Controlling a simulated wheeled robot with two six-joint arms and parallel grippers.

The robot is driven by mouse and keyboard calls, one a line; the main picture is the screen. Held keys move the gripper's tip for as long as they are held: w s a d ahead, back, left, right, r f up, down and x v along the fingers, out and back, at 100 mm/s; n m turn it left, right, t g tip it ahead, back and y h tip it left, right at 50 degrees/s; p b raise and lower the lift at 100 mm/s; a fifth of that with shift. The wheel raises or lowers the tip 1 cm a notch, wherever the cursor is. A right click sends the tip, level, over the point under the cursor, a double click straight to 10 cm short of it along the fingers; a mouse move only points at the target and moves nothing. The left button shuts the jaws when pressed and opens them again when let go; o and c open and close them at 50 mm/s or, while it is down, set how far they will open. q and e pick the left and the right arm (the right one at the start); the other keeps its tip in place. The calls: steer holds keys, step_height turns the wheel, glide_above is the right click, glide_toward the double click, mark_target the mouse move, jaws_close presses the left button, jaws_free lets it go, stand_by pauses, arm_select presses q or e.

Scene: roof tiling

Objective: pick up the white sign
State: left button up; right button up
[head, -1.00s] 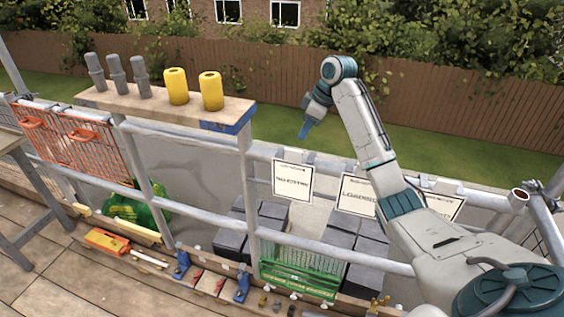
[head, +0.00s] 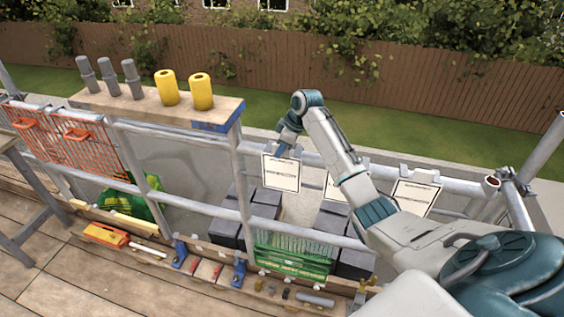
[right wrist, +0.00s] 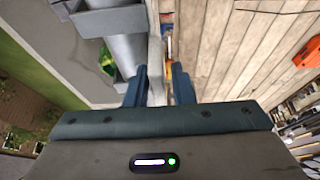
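A white sign (head: 281,172) with black lettering hangs upright on the grey rail, left of two similar white signs: one (head: 334,188) partly behind my right arm, one (head: 416,195) to the right. My right gripper (head: 285,149) reaches down at the top of the leftmost sign, partly behind it. In the right wrist view my right gripper (right wrist: 158,78) has its two blue fingers apart. A thin pale plate (right wrist: 156,62), probably this sign seen edge-on, stands between them. Whether either finger touches it is unclear. My left gripper is not in view.
A plank shelf (head: 130,104) holding grey tubes and yellow rolls (head: 184,90) stands left of the sign. A green basket (head: 290,258) and dark blocks (head: 262,203) are below. An orange rack (head: 68,143) is far left. Air above the rail is free.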

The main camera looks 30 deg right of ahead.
steer(key=shift+w+f, duration=0.15)
jaws_close()
steer(key=shift+r, duration=0.2)
step_height(320, 180, up, 7)
steer(key=shift+r, duration=0.1)
steer(key=s+a, duration=1.1)
steer(key=a, duration=0.2)
steer(key=shift+s+a+f, duration=0.25)
steer(key=shift+s+f, duration=0.05)
steer(key=shift+s, duration=0.1)
